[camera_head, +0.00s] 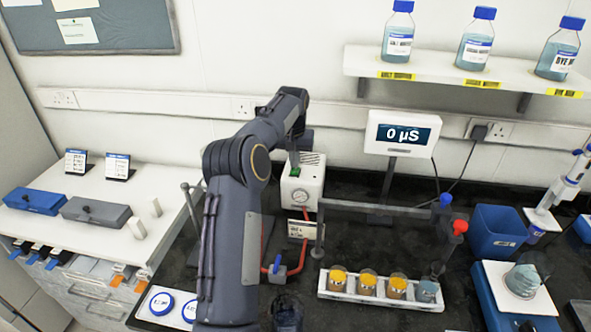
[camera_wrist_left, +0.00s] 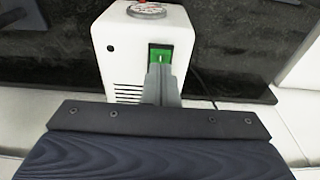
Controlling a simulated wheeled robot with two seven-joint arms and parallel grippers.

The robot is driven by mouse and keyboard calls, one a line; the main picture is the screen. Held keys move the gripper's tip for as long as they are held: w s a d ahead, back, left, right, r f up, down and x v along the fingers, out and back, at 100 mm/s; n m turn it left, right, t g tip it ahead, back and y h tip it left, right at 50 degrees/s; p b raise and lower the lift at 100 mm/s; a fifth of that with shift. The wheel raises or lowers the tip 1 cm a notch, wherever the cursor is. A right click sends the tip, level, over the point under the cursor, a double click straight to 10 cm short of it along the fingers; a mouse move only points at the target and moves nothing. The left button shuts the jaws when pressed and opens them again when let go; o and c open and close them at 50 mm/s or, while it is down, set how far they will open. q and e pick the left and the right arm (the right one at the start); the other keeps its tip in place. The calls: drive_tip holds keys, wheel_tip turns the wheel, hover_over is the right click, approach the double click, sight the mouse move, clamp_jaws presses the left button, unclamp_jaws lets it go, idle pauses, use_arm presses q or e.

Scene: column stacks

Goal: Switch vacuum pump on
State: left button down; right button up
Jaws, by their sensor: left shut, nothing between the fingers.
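The vacuum pump (camera_head: 312,187) is a white box with a round gauge on its front, standing at the back of the dark bench. Its green switch (camera_head: 295,171) is on the top and lit-looking. My left arm reaches over from the front, and my left gripper (camera_head: 293,158) points down at the switch. In the left wrist view the pump (camera_wrist_left: 124,60) fills the upper middle. The shut, empty gripper fingers (camera_wrist_left: 161,80) overlap the lower part of the green switch (camera_wrist_left: 161,50); I cannot tell whether they touch it.
Red tubing (camera_head: 266,236) runs from the pump to a small blue-handled valve (camera_head: 277,268). A metal frame stands over a white rack (camera_head: 350,293) of several jars. A display (camera_head: 402,133) reads 0 µS. A blue bin (camera_head: 497,232) stands right.

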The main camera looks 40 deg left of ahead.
sight(295, 172)
use_arm(q)
drive_tip(key=shift+f+b, duration=0.5)
drive_tip(key=shift+f, duration=0.4)
idle(0.8)
drive_tip(key=shift+r, duration=0.15)
wheel_tip(295, 172, up, 3)
drive_tip(key=p, duration=0.3)
drive_tip(key=shift+r, duration=1.9)
